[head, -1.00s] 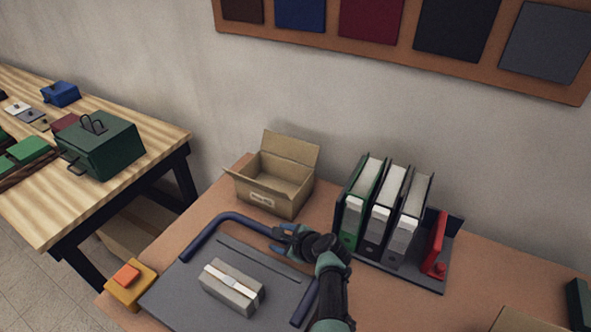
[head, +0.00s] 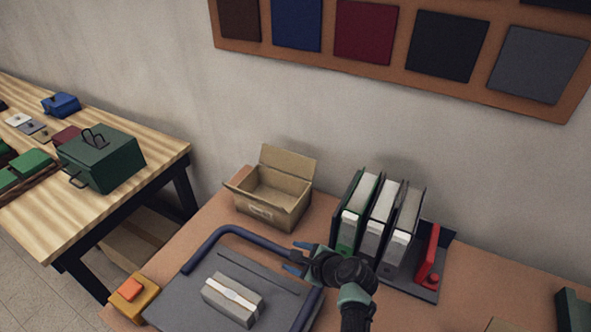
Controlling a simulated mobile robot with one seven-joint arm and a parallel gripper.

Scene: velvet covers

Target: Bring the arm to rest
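My gripper (head: 295,258) is in the head view, above the right part of the work surface. Its two blue fingertips are apart and point left, with nothing seen between them. It overlaps the upper right corner of a dark blue U-shaped bar (head: 208,243) on a grey plate (head: 185,302). I cannot tell whether it touches the bar. My arm comes in from the bottom edge, right of centre.
A grey block with a white band (head: 232,300) lies on the plate. An open cardboard box (head: 268,210) stands behind. Upright binders (head: 375,225) and a red item (head: 428,258) stand close right of my gripper. An orange-topped yellow block (head: 133,294) is at left.

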